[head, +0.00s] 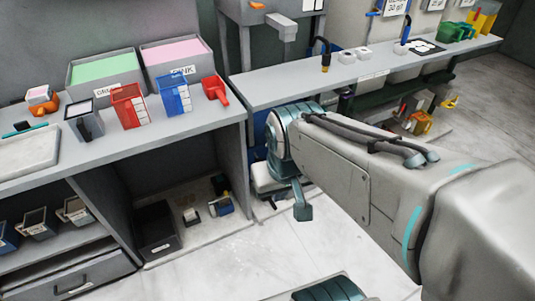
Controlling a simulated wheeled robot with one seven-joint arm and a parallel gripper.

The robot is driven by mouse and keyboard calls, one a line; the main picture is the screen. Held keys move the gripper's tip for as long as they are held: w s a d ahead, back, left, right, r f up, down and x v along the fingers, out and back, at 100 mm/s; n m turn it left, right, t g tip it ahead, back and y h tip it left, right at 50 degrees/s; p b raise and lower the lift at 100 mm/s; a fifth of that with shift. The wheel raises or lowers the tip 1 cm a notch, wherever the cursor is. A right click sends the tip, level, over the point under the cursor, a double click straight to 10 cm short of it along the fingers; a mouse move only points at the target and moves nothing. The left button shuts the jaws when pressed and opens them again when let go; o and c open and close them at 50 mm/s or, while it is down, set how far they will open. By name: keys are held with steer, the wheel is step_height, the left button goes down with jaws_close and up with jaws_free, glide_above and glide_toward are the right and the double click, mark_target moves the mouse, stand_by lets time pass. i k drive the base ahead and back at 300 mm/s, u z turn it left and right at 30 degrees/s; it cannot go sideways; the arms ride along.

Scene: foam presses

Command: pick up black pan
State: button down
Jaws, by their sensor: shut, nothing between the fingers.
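A larger black open box (157,228) sits on the floor of the open bay under that counter. I cannot tell for certain which of them is the black pan. My gripper (302,212) hangs down at the end of my arm, right of the bay and apart from both. It is shut and empty. My own arm hides part of it and of the floor behind.
A red container (128,106), a blue container (175,94) and a red scoop (215,90) stand on the left counter (215,120). Green and pink foam bins (104,93) are behind. A long grey bench (300,88) runs right.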

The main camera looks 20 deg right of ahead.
mark_target(269, 198)
steer(key=z, duration=0.1)
steer(key=k, duration=0.45)
steer(key=u, duration=0.85)
steer(key=i, duration=1.25)
steer(key=z, duration=0.6)
